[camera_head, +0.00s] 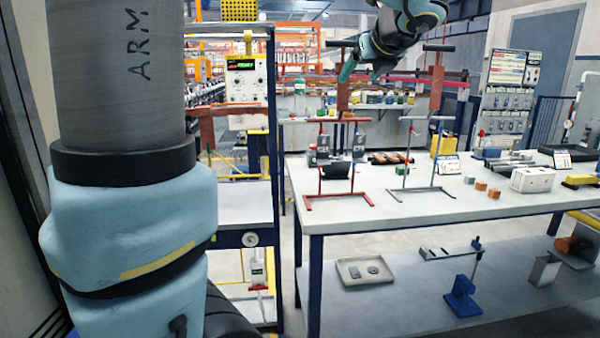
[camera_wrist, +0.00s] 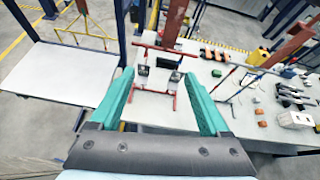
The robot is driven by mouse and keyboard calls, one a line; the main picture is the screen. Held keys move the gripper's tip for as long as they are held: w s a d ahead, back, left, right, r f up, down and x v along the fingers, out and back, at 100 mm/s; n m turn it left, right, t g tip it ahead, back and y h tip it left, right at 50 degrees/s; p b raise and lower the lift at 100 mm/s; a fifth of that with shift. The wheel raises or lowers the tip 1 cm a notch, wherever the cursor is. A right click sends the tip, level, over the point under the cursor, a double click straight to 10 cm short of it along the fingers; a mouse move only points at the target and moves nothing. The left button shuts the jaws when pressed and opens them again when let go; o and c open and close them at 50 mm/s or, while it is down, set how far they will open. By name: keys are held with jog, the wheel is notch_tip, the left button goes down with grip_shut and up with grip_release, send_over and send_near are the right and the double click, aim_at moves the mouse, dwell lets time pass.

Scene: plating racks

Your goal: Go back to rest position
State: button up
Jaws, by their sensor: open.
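My gripper (camera_head: 362,72) is raised high above the far side of the white workbench (camera_head: 400,213) in the head view. In the wrist view my gripper (camera_wrist: 160,98) shows two teal fingers spread wide apart with nothing between them. A red rack (camera_head: 338,198) stands on the bench with a dark piece (camera_head: 335,171) low on it. A grey rack (camera_head: 421,188) stands to its right. In the wrist view the red rack (camera_wrist: 168,92) lies below and beyond the fingertips, apart from them.
Orange blocks (camera_head: 487,189), a white box (camera_head: 532,179) and a dark tray with orange-brown parts (camera_head: 391,158) are on the bench. A lower shelf holds a grey tray (camera_head: 364,271) and a blue stand (camera_head: 462,299). A blue-posted frame (camera_head: 271,150) stands left of the bench.

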jog(key=s+a+f+n+g, duration=0.35)
jog(key=a+f+n, duration=0.35)
jog(key=f, duration=0.3)
jog(key=s+a+f+n+g, duration=0.35)
jog(key=a+f+n, duration=0.35)
jog(key=f, duration=0.4)
jog(key=s+a+f+n+g+h, duration=0.1)
jog(key=s+a+f+n+g, duration=0.1)
jog(key=n, duration=0.7)
jog(key=s+a+f+n+g+h, duration=0.1)
jog(key=s+a+f+n, duration=0.2)
jog(key=s+f+n, duration=0.4)
jog(key=shift+s+a+f+n+g, duration=0.15)
jog(key=shift+a+f+n+g, duration=0.25)
jog(key=shift+f+n, duration=0.65)
jog(key=shift+r, duration=0.15)
